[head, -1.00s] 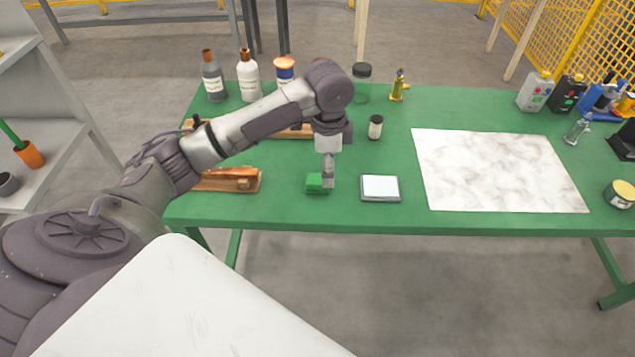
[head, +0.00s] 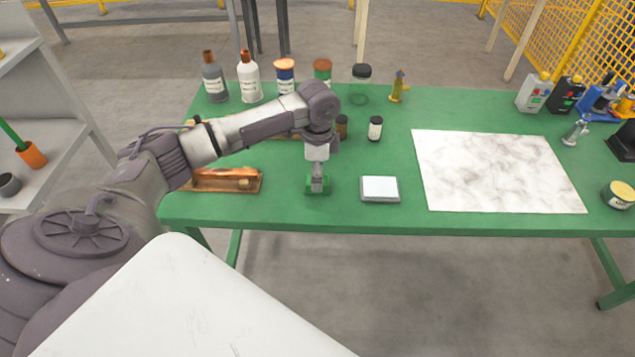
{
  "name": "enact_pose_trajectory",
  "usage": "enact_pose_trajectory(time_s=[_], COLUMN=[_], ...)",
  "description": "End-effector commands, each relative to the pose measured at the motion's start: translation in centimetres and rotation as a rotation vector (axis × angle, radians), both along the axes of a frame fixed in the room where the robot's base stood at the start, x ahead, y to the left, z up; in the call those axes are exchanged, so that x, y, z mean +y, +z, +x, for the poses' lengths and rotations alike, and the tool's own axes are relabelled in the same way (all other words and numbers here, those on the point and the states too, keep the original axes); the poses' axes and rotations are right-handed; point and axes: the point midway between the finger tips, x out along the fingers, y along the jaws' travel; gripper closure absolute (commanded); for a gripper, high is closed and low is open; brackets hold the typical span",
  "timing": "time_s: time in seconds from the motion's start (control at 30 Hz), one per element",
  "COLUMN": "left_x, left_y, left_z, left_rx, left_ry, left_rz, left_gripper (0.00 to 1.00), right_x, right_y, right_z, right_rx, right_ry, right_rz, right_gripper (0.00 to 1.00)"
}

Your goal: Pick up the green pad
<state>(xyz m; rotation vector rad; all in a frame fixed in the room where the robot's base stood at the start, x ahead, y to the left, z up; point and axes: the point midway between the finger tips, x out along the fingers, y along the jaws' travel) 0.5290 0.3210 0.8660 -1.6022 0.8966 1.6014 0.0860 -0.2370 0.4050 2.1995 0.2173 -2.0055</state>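The green pad (head: 325,187) lies on the green table (head: 300,215) near its front edge, left of a small pale square scale-like device. It is close to the table's colour. My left gripper (head: 317,186) points straight down over the pad, its fingers in front of and partly hiding the middle of it. The fingers are too small here to tell whether they are apart or closed on the pad. My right gripper is not in view.
The pale square device (head: 380,188) sits just right of the pad. A wooden tray (head: 215,181) lies to the left. Bottles and jars (head: 249,78) stand along the back. A marbled white sheet (head: 497,172) covers the right middle. The table front between tray and pad is clear.

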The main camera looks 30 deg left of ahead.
Motion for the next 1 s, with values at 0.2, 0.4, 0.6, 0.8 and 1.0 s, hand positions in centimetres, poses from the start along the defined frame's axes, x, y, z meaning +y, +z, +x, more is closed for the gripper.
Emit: enact_pose_trajectory(time_s=[0.2, 0.4, 0.6, 0.8, 1.0], left_x=[0.1, 0.1, 0.1, 0.1, 0.1], left_y=[-3.0, -3.5, -3.5, -3.4, -3.4], left_z=[0.0, 0.0, 0.0, 0.0, 0.0], left_rx=[0.003, 0.0, 0.0, 0.0, 0.0], left_ry=[0.0, -0.001, -0.001, -0.001, 0.0], left_rz=[0.001, 0.001, 0.001, 0.001, 0.001], left_gripper=[0.24, 0.24, 0.42, 0.76, 0.88], right_x=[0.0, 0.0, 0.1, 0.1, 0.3], right_y=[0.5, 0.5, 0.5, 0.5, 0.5], right_z=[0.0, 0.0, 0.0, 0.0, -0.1], right_rx=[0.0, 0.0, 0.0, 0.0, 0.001], right_ry=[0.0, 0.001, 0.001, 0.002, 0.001], right_rz=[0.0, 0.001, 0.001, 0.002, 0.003], right_gripper=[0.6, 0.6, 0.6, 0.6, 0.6])
